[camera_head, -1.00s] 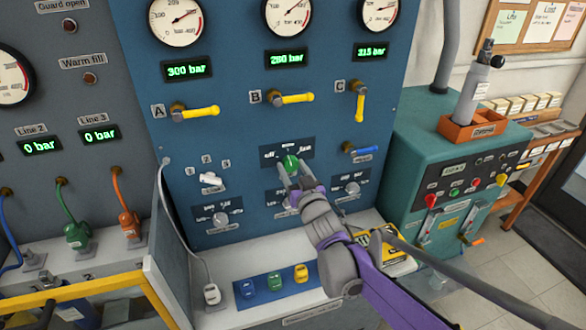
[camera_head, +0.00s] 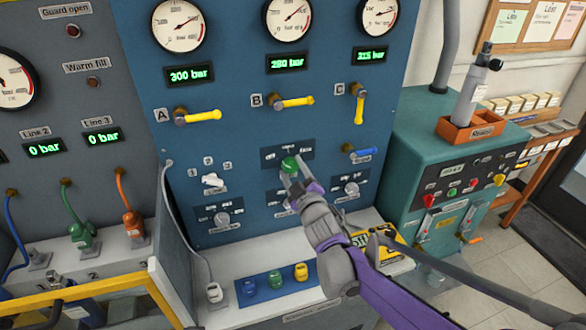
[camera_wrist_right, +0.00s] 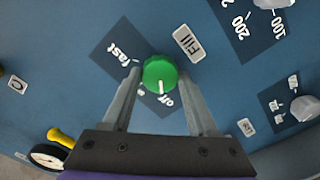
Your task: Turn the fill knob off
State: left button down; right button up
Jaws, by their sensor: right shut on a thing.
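The fill knob is a round green knob (camera_head: 289,164) on a dark label plate of the blue panel. It also shows in the right wrist view (camera_wrist_right: 160,72), beside the "Fill" label (camera_wrist_right: 188,43). My right gripper (camera_head: 287,170) is shut on the knob; in the wrist view one finger (camera_wrist_right: 160,76) lies on each side of it. The knob's white line points down in that view, roughly toward "off"; "fast" stands at the left. My left gripper is not in view.
Yellow lever handles A (camera_head: 204,115), B (camera_head: 295,102) and C (camera_head: 359,108) are above the knob. A blue lever (camera_head: 362,152) is close on the right. A shelf below holds small coloured items.

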jog(key=shift+n, duration=0.6)
jog(key=o, duration=1.4)
jog(key=shift+s, duration=0.1)
jog(key=b+v, duration=0.1)
jog(key=v, duration=0.9)
jog(key=shift+s+d, duration=0.15)
jog(key=shift+s, duration=0.2)
